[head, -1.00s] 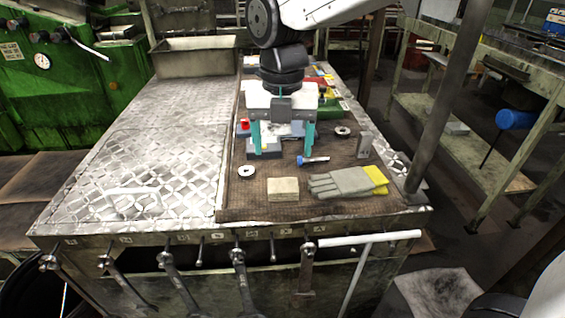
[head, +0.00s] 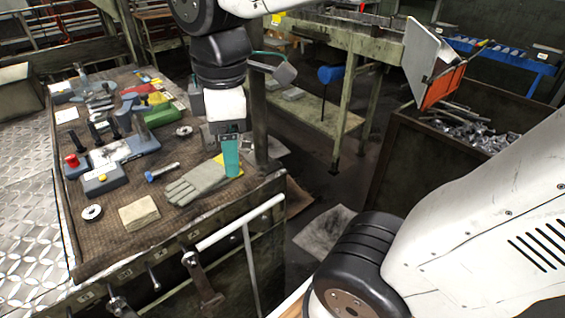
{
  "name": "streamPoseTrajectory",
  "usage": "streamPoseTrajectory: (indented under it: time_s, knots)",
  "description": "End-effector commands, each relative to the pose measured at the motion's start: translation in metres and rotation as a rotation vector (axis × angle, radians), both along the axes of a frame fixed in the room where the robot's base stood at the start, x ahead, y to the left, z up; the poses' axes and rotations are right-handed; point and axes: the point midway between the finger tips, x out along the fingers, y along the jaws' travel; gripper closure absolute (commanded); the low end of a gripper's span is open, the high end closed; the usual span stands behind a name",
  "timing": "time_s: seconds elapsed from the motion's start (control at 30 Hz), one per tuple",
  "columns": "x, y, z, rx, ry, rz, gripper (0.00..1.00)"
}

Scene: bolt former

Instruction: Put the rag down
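A folded beige cloth, which looks like the rag (head: 138,212), lies flat on the brown mat (head: 112,240) near the bench's front edge. My gripper (head: 231,172) points down at the bench's right edge, to the right of the cloth and apart from it. I see it side-on, with one teal finger showing, so the gap between the fingers is hidden. No cloth shows in it. The fingertip overlaps the yellow cuff of the grey gloves (head: 195,183) in the picture; I cannot tell its height above them.
Metal plate (head: 25,220) at the left is bare. A bin of metal parts (head: 430,150) stands at the right.

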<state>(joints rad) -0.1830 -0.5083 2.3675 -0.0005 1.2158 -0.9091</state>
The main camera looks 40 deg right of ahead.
Motion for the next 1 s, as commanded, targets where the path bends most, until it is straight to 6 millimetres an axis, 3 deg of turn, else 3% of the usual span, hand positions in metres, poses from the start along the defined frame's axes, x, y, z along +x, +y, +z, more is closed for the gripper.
streamPoseTrajectory:
  time_s: [0.1, 0.2, 0.4, 1.0]
  knots:
    - [-0.032, -0.025, -0.009, 0.030, -0.020, -0.426, 0.28]
    - [-0.052, -0.038, -0.017, 0.052, -0.030, -0.721, 0.28]
    - [-0.073, -0.049, -0.028, 0.082, -0.039, -1.048, 0.28]
    - [-0.075, -0.049, -0.029, 0.085, -0.039, -1.091, 0.28]
